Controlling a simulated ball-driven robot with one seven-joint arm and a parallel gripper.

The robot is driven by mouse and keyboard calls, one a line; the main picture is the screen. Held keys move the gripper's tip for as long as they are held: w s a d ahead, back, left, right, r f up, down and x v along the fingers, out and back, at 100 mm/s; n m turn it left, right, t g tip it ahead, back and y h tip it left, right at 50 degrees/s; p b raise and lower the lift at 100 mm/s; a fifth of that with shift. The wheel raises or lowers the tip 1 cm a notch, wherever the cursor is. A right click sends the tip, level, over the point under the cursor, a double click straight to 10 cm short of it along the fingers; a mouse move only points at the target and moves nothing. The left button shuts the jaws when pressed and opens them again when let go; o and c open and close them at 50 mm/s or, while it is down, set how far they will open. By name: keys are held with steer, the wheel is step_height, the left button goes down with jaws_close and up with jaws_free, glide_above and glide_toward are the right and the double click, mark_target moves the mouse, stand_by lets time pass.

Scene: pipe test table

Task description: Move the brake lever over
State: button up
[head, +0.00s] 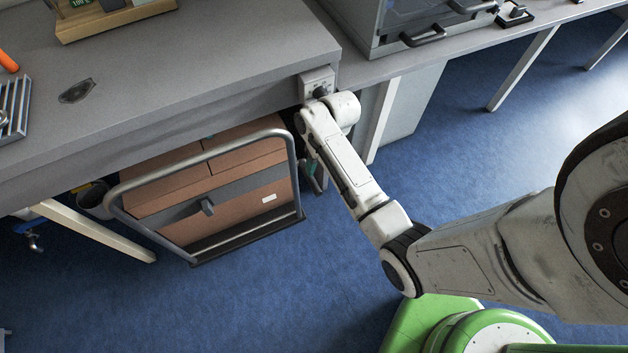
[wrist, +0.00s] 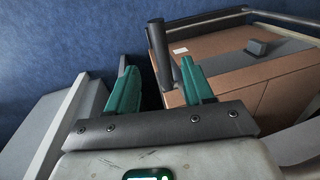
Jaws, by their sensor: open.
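My gripper (wrist: 155,64) is open, with its two teal fingers spread in the wrist view. A dark grey round bar (wrist: 159,48) stands between the finger ends, nearer the right finger; I cannot tell whether they touch. It may be the brake lever, but its lower part is hidden behind the gripper. In the head view my gripper (head: 314,178) points down beside the right end of the trolley (head: 112,203), partly hidden by my arm. No lever can be clearly made out there.
Brown boxes (head: 245,165) with a grey strap ride on the trolley. The grey table (head: 190,65) overhangs it, with a small grey box (head: 317,80) on its edge by my wrist. A pale cabinet (wrist: 50,120) stands left of my gripper. Blue floor in front is clear.

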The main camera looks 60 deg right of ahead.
mark_target(314, 182)
steer(key=f, duration=0.2)
steer(key=a+f, duration=0.1)
steer(key=f, duration=0.2)
steer(key=w+f+b, duration=0.1)
steer(key=f, duration=0.2)
steer(key=shift+a+f, duration=0.1)
steer(key=shift+a, duration=0.1)
steer(key=shift+c, duration=0.3)
jaws_close()
